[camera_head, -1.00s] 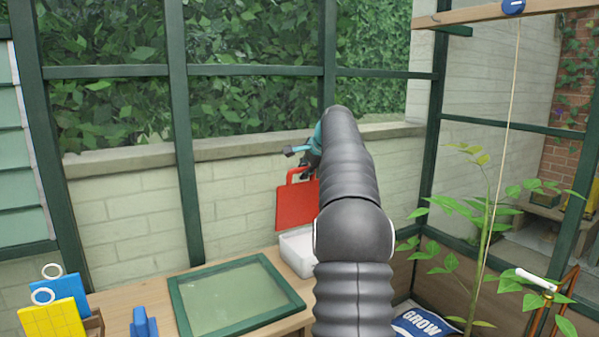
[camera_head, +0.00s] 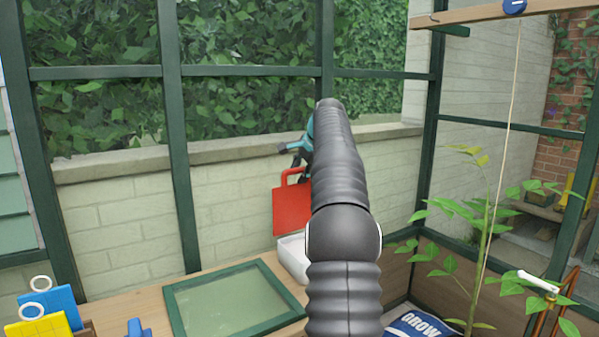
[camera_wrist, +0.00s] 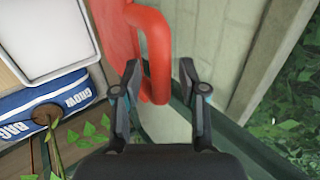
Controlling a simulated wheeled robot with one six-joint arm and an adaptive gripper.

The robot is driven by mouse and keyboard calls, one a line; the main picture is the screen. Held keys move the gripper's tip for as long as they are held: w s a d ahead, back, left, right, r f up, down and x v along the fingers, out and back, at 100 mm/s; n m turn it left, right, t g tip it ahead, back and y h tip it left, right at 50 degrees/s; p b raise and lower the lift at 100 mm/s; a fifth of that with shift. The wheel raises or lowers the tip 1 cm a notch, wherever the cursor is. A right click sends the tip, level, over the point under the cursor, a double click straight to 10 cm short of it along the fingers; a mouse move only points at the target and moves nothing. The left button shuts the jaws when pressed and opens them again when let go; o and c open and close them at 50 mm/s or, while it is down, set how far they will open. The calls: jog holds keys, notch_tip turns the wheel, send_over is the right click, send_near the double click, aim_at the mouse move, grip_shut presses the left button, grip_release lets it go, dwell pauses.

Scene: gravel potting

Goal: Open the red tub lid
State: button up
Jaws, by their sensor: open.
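The red lid (camera_head: 291,212) stands upright at the back of the white tub (camera_head: 291,260). My arm hides the right part of both in the head view. The lid's red loop handle (camera_wrist: 157,50) shows large in the wrist view, with the lid (camera_wrist: 113,35) left of it and the tub's pale interior (camera_wrist: 40,30) farther left. My gripper (camera_wrist: 160,74) is open, with one finger on each side of the handle's bar. Contact with the bar cannot be made out. In the head view my gripper (camera_head: 298,158) is partly hidden behind my arm, just above the lid.
A green-framed glass panel (camera_head: 166,299) lies on the bench left of the tub. A blue and white GROW bag (camera_head: 420,323) and a tall plant (camera_head: 487,210) are at right. A pale block wall (camera_head: 115,215) stands close behind the lid.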

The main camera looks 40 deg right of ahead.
jog(key=shift+a, duration=0.1)
jog(key=shift+r, duration=0.15)
jog(key=d+v, duration=0.1)
jog(key=v, duration=1)
jog(key=shift+s+a+r, duration=0.2)
jog(key=shift+a+r, duration=0.1)
jog(key=shift+a, duration=0.2)
